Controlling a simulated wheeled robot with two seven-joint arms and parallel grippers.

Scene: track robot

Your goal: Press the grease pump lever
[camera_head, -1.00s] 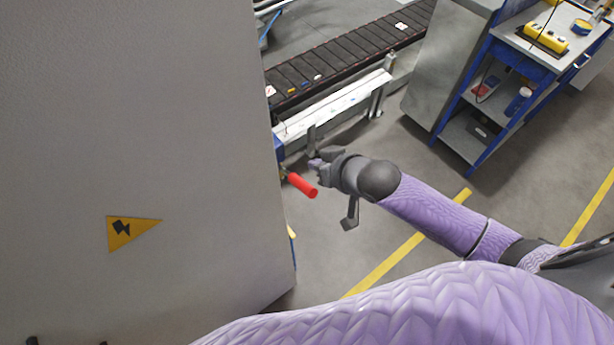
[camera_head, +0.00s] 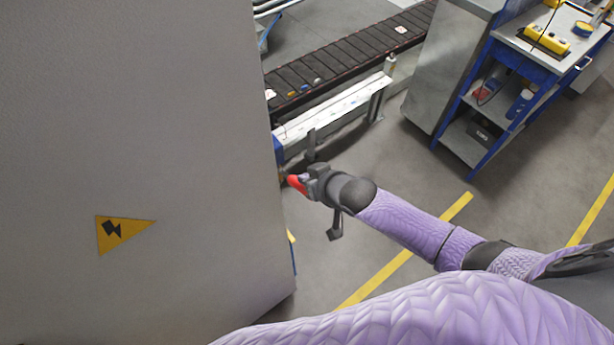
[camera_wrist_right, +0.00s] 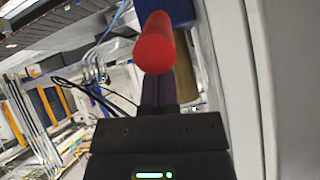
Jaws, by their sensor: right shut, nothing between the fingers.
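The red lever handle (camera_head: 296,184) of the grease pump sticks out past the right edge of the grey cabinet in the head view. My right gripper (camera_head: 305,180) is shut with nothing between its fingers and is right at the handle, partly covering it. In the right wrist view the red handle (camera_wrist_right: 155,45) points toward the camera, just beyond and over the tips of my shut fingers (camera_wrist_right: 160,90). I cannot tell whether they touch. A blue part (camera_wrist_right: 165,10) of the pump shows behind the handle. The rest of the pump is hidden by the cabinet. My left gripper is not in view.
A large grey cabinet (camera_head: 150,130) with a yellow warning triangle (camera_head: 122,232) fills the left. A roller conveyor (camera_head: 345,55) runs behind. A blue cart (camera_head: 520,75) with tools stands at the back right. Floor around my right forearm is clear.

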